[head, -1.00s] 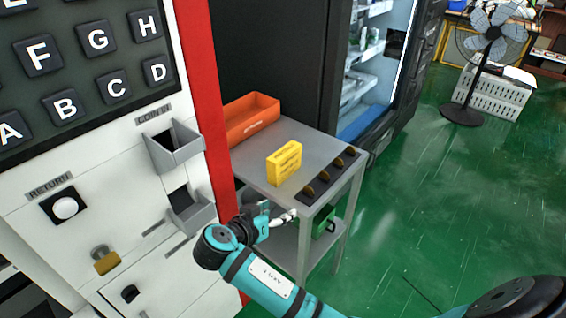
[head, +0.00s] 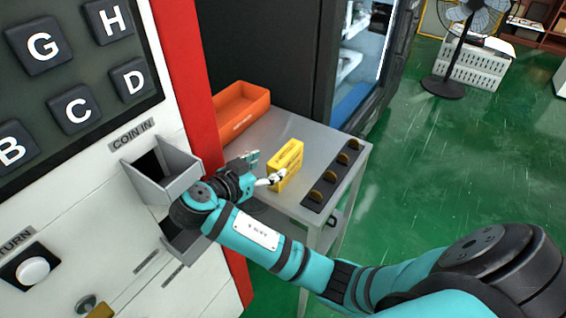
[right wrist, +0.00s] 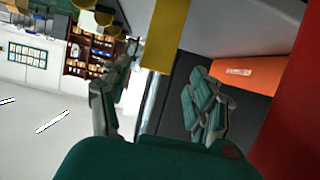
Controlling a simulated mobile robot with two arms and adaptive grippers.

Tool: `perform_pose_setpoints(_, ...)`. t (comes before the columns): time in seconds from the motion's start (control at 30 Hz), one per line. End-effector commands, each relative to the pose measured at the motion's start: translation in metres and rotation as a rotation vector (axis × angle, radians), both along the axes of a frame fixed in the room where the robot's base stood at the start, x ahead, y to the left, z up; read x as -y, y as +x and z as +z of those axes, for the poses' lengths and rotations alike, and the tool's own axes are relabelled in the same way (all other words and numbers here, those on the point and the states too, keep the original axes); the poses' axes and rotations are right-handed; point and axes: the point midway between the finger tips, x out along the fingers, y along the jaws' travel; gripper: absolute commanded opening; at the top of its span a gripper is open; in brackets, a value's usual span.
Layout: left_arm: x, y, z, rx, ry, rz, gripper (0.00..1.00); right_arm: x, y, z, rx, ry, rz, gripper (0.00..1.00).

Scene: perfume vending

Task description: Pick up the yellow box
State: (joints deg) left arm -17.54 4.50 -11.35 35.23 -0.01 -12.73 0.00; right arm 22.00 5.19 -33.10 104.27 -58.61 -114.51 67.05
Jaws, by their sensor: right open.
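The yellow box (head: 287,163) stands upright on the grey table (head: 315,137). It also shows in the right wrist view (right wrist: 165,35), at the top between the two fingers. My right gripper (head: 262,171) is at the near left side of the box, with its fingers apart and nothing held. In the right wrist view the open gripper (right wrist: 163,100) points toward the box. One fingertip looks very close to the box in the head view; I cannot tell if it touches. My left gripper is not in view.
An orange tray (head: 243,109) sits at the table's back left. A dark strip with several round coins (head: 331,176) lies along the table's right edge. The white machine panel with the coin slot (head: 160,170) and its red edge stand close on the left.

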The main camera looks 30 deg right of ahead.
Motion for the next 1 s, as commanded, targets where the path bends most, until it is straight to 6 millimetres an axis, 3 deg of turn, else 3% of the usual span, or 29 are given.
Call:
perform_pose_setpoints(0.2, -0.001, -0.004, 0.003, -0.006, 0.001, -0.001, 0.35, 0.028, 0.011, -0.012, -0.002, -0.002, -0.001, 0.62)
perform_pose_setpoints(0.37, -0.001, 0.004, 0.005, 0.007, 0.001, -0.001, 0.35, 0.037, 0.014, -0.017, -0.003, -0.002, -0.001, 0.62)
perform_pose_setpoints(0.63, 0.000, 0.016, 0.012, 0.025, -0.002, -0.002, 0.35, 0.071, 0.022, -0.034, -0.004, -0.003, 0.000, 0.62)
perform_pose_setpoints(1.0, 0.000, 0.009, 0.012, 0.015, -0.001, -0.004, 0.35, 0.078, 0.026, -0.038, -0.002, 0.001, 0.002, 0.59)
